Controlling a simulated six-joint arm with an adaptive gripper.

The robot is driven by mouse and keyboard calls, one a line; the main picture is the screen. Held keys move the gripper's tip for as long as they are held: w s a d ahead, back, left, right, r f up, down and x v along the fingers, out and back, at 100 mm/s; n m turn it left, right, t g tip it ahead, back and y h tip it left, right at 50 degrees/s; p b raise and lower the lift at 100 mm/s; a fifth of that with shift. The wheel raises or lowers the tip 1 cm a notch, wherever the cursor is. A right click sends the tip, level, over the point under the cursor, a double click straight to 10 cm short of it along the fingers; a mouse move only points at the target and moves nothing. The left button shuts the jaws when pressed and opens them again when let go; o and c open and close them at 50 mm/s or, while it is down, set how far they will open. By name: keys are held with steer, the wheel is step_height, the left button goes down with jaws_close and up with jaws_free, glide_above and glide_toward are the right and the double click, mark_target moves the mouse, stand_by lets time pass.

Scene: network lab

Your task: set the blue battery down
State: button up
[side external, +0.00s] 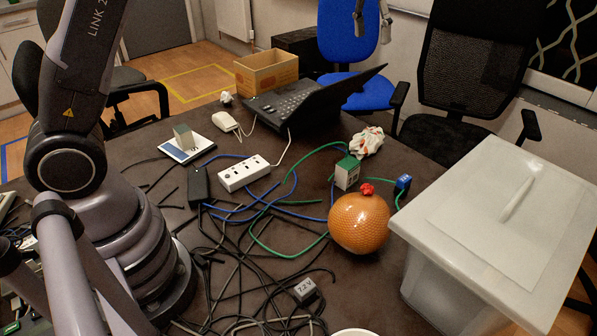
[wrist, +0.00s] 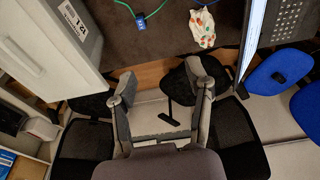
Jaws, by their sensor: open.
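The blue battery (side external: 402,184) stands on the dark table near its right edge, behind the orange ball and beside the white lidded box. In the wrist view the blue battery (wrist: 140,23) shows at the top, with a green cable running up to it or under it; I cannot tell which. My gripper (wrist: 164,82) is open, with nothing between its fingers, and is apart from the battery. Only the gripper's fingertips (side external: 360,16) seem to show at the top edge of the side view, high above the table.
An orange ball (side external: 360,222), a green-and-white block (side external: 347,173) and crumpled patterned paper (side external: 367,142) are near the battery. The white box (side external: 500,215) stands at the right. Tangled cables cover the table's middle. A laptop (side external: 310,98) and chairs are behind.

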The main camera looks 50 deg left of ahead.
steer(key=s+a+r+t, duration=0.1)
steer(key=s+a+r, duration=0.15)
steer(key=s, duration=0.25)
steer(key=s+a+r, duration=0.1)
steer(key=s+r, duration=0.3)
steer(key=s, duration=0.1)
steer(key=s+a+f+t, duration=0.1)
steer(key=s+a+f, duration=0.1)
steer(key=s, duration=1)
steer(key=s+a+f+t, duration=0.1)
steer(key=s+a+f, duration=0.1)
steer(key=s, duration=1.1)
steer(key=shift+a+f, duration=0.15)
steer(key=shift+f, duration=0.05)
